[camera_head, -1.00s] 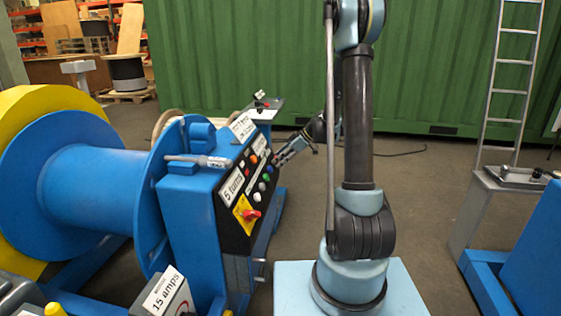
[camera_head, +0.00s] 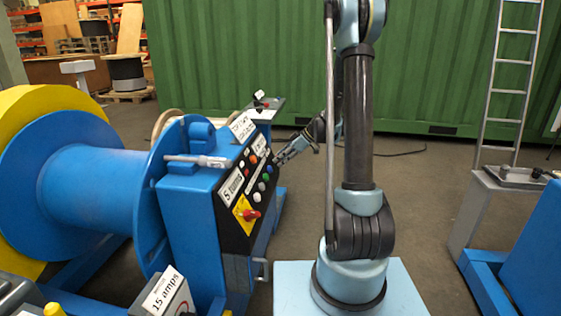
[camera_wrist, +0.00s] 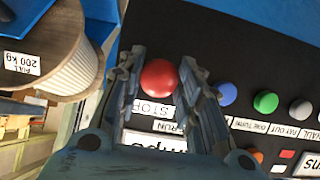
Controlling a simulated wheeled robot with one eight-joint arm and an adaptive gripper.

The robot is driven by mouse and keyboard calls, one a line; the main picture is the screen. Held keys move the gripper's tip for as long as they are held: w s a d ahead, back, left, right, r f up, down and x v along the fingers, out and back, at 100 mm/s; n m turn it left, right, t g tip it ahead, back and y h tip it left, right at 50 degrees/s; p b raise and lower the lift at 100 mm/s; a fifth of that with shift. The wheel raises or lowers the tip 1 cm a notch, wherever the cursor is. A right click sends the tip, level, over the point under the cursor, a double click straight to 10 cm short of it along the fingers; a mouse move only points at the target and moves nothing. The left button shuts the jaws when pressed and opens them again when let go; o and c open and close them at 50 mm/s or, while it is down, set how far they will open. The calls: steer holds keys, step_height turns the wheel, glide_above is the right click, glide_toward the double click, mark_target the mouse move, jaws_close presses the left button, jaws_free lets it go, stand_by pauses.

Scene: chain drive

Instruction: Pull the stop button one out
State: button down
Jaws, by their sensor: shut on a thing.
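The stop button (camera_wrist: 160,79) is a round red knob on the black control panel, with a STOP label beneath it in the wrist view. My gripper (camera_wrist: 161,72) has one finger on each side of the knob and is shut on it. In the head view my gripper (camera_head: 279,157) reaches the far end of the panel (camera_head: 238,228) on the blue machine. There the stop button is hidden or too small to make out.
Blue (camera_wrist: 226,94), green (camera_wrist: 265,102) and white (camera_wrist: 300,110) buttons sit in a row close to the right finger. A red rotary switch (camera_head: 251,215) is on a yellow plate nearer the camera. A large blue reel (camera_head: 90,185) stands left of the panel.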

steer(key=shift+d, duration=0.1)
steer(key=c, duration=1.2)
jaws_free()
steer(key=shift+o, duration=0.2)
steer(key=v, duration=1.2)
